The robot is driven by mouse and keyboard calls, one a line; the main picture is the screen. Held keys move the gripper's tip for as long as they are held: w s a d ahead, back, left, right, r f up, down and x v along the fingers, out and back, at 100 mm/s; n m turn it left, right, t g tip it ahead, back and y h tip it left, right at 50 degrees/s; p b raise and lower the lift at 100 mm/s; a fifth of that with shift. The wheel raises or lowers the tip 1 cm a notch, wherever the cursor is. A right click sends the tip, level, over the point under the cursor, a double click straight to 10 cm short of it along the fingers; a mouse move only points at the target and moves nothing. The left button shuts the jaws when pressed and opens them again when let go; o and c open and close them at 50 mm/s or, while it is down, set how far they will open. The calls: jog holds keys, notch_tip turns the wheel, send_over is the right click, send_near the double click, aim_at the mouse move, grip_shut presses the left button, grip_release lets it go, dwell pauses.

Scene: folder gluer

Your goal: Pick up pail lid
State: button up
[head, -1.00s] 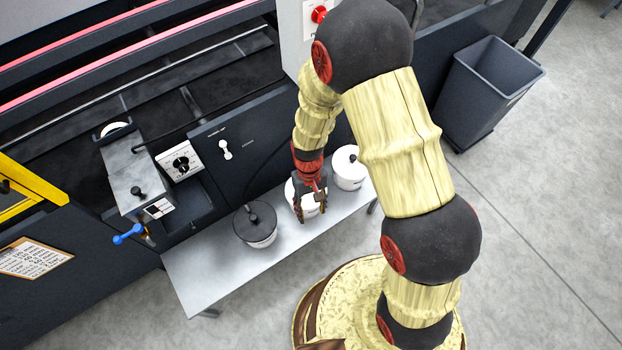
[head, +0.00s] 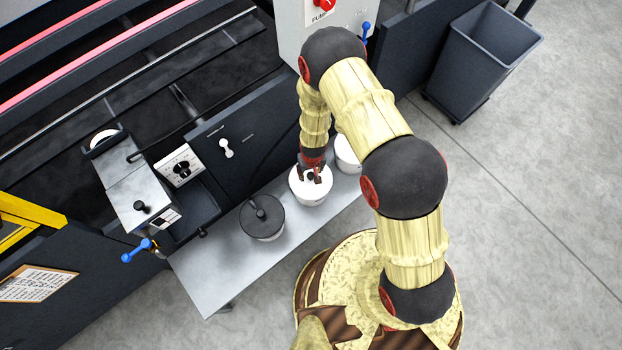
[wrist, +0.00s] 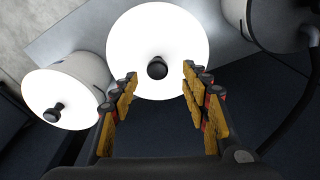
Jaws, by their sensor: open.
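Three pails stand on a grey bench. The middle pail has a white lid (head: 301,190) with a black knob, and the lid also shows in the wrist view (wrist: 150,30). My gripper (head: 316,178) is over this lid. In the wrist view my gripper (wrist: 157,80) is open, its fingers on either side of the black knob (wrist: 157,68), apart from it. Whether the fingertips touch the lid I cannot tell. A second white-lidded pail (head: 347,153) is partly hidden by my arm; its lid (wrist: 50,98) is at left in the wrist view. The third pail has a dark lid (head: 262,215).
The bench (head: 215,275) is bare at its left end. The dark machine (head: 245,150) rises right behind it, with a grey tank (head: 140,195) at left. A dark bin (head: 480,60) stands on the floor at upper right.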

aim_at(311, 175)
jog(key=f+b, duration=0.1)
jog(key=f, duration=0.2)
jog(key=f+b, duration=0.1)
jog(key=f, duration=0.1)
jog(key=shift+w+d+f+b, duration=0.1)
jog(key=shift+w+f+b, duration=0.2)
jog(key=shift+w, duration=0.1)
jog(key=shift+r, duration=0.1)
jog(key=c, duration=0.3)
grip_shut()
